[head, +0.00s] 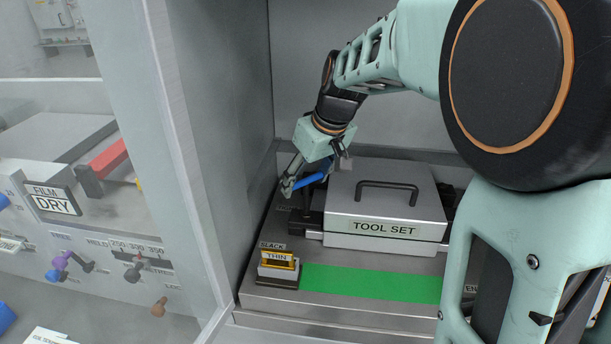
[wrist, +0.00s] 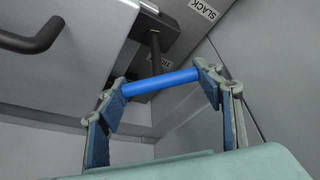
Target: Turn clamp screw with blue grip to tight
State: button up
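The blue grip (head: 312,181) is a bar on a dark clamp screw, left of the grey tool set box. In the wrist view the blue grip (wrist: 160,82) spans the gap between my fingertips, and the dark screw rod (wrist: 155,52) rises behind it. My gripper (head: 303,184) is at the grip; in the wrist view the fingers (wrist: 160,84) stand wide apart, one at each end of the bar. Whether the pads press on the bar ends or only flank them I cannot tell.
The tool set box (head: 388,201) with a black handle stands close right of the grip. A grey cabinet wall (head: 215,140) is close on the left. A green strip (head: 370,284) lies on the base in front. A panel with knobs (head: 90,262) is further left.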

jog(key=shift+c, duration=1.3)
jog(key=m+h+p, duration=0.1)
jog(key=m, duration=0.2)
jog(key=shift+r+t, duration=0.1)
jog(key=shift+t, duration=0.2)
jog(key=m+h, duration=0.2)
jog(key=m, duration=0.3)
jog(key=shift+a, duration=0.1)
jog(key=m+h, duration=0.2)
jog(key=m, duration=0.2)
jog(key=shift+m+b, duration=0.35)
jog(key=shift+m, duration=0.05)
jog(key=m+g+h, duration=0.1)
jog(key=m, duration=0.3)
jog(key=shift+g, duration=0.3)
jog(key=shift+m, duration=0.4)
